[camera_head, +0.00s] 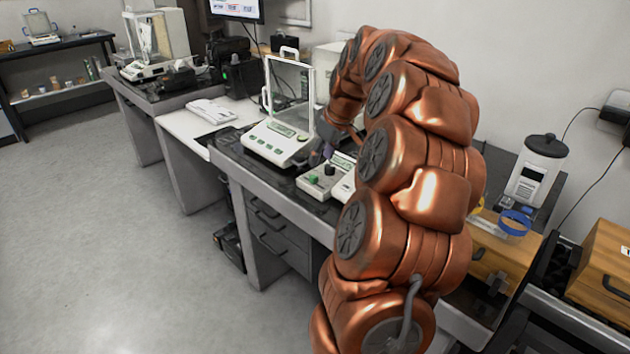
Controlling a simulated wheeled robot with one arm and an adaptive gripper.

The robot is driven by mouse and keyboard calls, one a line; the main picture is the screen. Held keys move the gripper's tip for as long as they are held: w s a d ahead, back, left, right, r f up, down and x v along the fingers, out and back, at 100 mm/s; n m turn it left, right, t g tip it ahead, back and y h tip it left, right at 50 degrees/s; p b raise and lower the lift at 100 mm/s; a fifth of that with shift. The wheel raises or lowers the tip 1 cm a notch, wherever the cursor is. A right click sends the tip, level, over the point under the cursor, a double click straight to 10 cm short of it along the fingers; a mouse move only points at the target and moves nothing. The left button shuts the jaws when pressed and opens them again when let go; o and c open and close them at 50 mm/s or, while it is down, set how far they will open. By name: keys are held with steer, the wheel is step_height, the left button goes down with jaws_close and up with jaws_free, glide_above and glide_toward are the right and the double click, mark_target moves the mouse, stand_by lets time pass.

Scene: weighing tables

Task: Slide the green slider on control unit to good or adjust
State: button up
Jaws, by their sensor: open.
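The control unit (318,189) is a small pale box on the dark tabletop, to the right of and in front of a balance. A small green part, which looks like the green slider (311,179), shows on its left side, with a dark knob to its right. The slider's exact setting and any labels are too small to read. My gripper (321,155) is open and points down just above the back of the unit. It is small and dark in the picture, and I cannot tell whether it touches anything. My copper arm hides the area to the right of the unit.
A balance with a glass draft shield (289,88) stands just left of my gripper. A keyboard-like white item (212,111) lies further left. Wooden boxes (500,248) and a white-and-black canister (538,168) stand at the right. The floor at the left is clear.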

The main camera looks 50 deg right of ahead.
mark_target(314, 177)
steer(key=shift+d+x, duration=0.2)
steer(key=shift+x, duration=3.65)
steer(key=shift+f, duration=0.1)
jaws_close()
